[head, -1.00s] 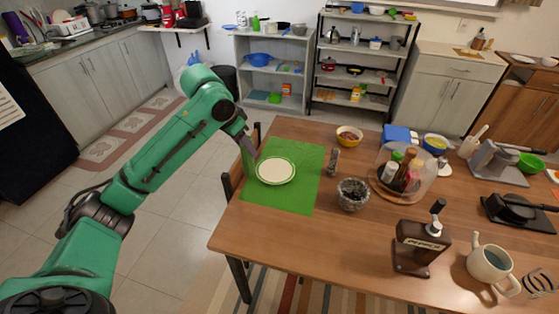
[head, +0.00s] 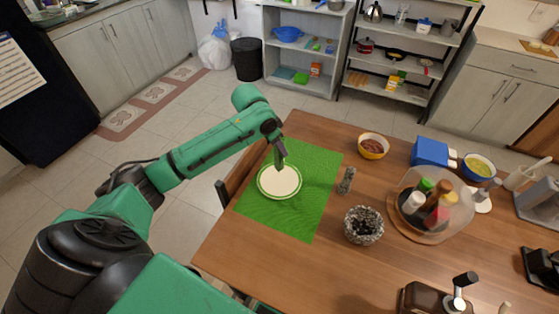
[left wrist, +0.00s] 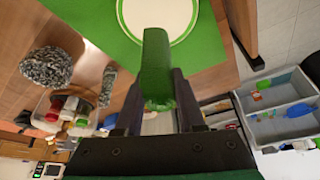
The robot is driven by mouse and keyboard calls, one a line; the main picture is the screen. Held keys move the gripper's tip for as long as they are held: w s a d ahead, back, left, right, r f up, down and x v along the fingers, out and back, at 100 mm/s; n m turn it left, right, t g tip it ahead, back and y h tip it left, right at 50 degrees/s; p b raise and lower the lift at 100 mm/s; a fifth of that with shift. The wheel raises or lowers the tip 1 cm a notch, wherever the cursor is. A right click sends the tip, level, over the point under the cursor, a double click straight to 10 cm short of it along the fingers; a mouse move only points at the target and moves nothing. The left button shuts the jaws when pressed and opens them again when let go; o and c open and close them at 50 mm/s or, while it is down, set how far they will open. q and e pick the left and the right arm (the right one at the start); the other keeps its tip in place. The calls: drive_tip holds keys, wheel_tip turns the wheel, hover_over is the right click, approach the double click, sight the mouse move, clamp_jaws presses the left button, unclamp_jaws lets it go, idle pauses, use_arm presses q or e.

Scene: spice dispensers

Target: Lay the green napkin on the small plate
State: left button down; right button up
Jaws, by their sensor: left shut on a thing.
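The small plate (head: 279,182), white with a green rim, lies on a green placemat (head: 314,182) on the wooden table. It also shows at the top of the left wrist view (left wrist: 160,12). My left gripper (head: 281,157) is above the plate's far edge, pointing down. In the left wrist view my left gripper (left wrist: 157,90) is shut on the green napkin (left wrist: 156,62), a narrow upright green shape between the fingers. Its end overlaps the plate's rim in that picture; I cannot tell whether it touches. My right gripper is not in view.
A wooden chair (head: 243,174) is at the table's left edge.

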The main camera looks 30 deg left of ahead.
sight(279, 162)
use_arm(q)
drive_tip(key=f, duration=0.6)
drive_tip(key=shift+w+f, duration=0.2)
drive_tip(key=shift+f, duration=0.15)
drive_tip(key=shift+f+p, duration=0.3)
drive_tip(key=shift+f, duration=0.15)
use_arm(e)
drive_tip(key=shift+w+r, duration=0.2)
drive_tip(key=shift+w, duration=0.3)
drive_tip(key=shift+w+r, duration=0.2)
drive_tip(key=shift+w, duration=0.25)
use_arm(q)
drive_tip(key=c, duration=0.5)
unclamp_jaws()
drive_tip(key=v, duration=1.2)
drive_tip(key=shift+w+b, duration=0.1)
drive_tip(key=shift+b, duration=0.3)
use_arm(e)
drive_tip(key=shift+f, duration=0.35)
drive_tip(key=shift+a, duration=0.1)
